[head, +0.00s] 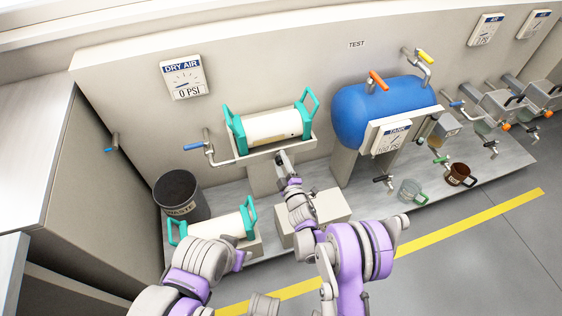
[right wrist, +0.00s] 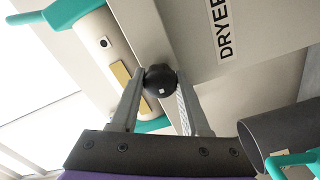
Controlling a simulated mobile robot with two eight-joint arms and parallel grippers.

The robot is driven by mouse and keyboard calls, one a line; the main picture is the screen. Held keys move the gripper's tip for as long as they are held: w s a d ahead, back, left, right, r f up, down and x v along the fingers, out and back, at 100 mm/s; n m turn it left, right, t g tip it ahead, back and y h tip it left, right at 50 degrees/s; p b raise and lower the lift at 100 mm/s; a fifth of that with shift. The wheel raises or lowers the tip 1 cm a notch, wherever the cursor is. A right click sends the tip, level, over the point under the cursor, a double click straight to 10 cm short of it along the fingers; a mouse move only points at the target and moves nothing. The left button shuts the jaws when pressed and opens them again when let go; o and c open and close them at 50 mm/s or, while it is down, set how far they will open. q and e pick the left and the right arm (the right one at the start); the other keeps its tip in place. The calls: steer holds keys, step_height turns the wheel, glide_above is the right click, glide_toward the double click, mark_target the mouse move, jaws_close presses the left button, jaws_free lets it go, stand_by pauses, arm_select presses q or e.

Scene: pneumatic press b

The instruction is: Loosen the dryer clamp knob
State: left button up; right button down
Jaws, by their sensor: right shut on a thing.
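The dryer clamp knob (right wrist: 160,81) is a round black ball with a small white square mark. It sits between the two fingertips of my right gripper (right wrist: 158,88), which is shut on it. In the head view my right gripper (head: 281,159) reaches up to the front of the dryer stand, and the knob is hidden there behind it. The dryer cartridge (head: 272,128), a white cylinder with teal end handles, lies in the grey cradle (head: 262,150) above. The DRYER label (right wrist: 222,28) shows in the right wrist view. My left gripper is not visible; only its arm shows at lower left.
A second white cartridge (head: 216,226) with teal handles lies on a lower stand. A dark waste bin (head: 176,192) stands at left. A blue tank (head: 372,110) with valves is to the right. The dry air gauge (head: 183,77) reads 0 PSI. A blue-handled valve (head: 195,146) is beside the cradle.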

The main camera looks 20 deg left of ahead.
steer(key=shift+a+n, duration=0.1)
steer(key=shift+n, duration=0.5)
steer(key=shift+r, duration=0.1)
steer(key=shift+c, duration=1.9)
jaws_free()
steer(key=shift+w, duration=0.1)
steer(key=v, duration=1.1)
steer(key=shift+w, duration=0.1)
